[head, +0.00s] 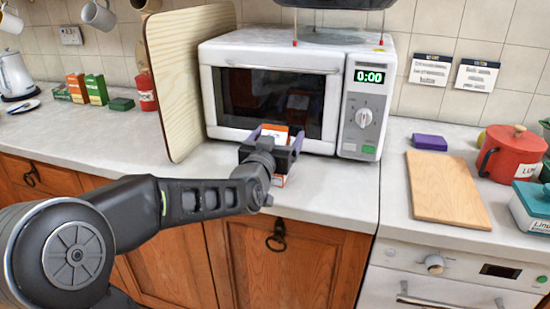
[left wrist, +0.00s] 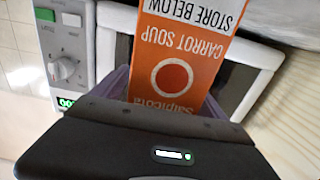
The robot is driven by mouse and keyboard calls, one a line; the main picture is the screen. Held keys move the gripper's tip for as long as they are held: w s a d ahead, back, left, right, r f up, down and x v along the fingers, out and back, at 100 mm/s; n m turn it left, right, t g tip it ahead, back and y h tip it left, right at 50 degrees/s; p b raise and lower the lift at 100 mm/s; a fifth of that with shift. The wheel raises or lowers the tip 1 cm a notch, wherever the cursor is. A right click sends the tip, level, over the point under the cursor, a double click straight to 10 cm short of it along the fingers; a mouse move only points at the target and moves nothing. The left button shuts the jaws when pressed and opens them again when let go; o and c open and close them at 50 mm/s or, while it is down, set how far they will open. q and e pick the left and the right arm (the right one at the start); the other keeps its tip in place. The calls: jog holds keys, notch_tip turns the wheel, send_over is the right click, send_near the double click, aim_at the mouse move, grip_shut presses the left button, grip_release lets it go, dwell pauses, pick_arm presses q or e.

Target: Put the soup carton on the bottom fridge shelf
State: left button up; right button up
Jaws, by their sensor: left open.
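The soup carton is orange and white with "CARROT SOUP" printed on it. In the left wrist view the carton (left wrist: 176,65) fills the middle, upside down in the picture, between my gripper's fingers. Contact cannot be told. My right gripper and the fridge are not in view.
The white microwave (head: 297,85) stands right behind the carton. To the right are a wooden cutting board (head: 446,188), a red pot (head: 512,153) and a purple block (head: 430,142). The counter at left front (head: 110,140) is clear.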

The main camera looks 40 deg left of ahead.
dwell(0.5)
pick_arm(q)
grip_shut()
dwell(0.8)
jog(key=shift+r, duration=0.1)
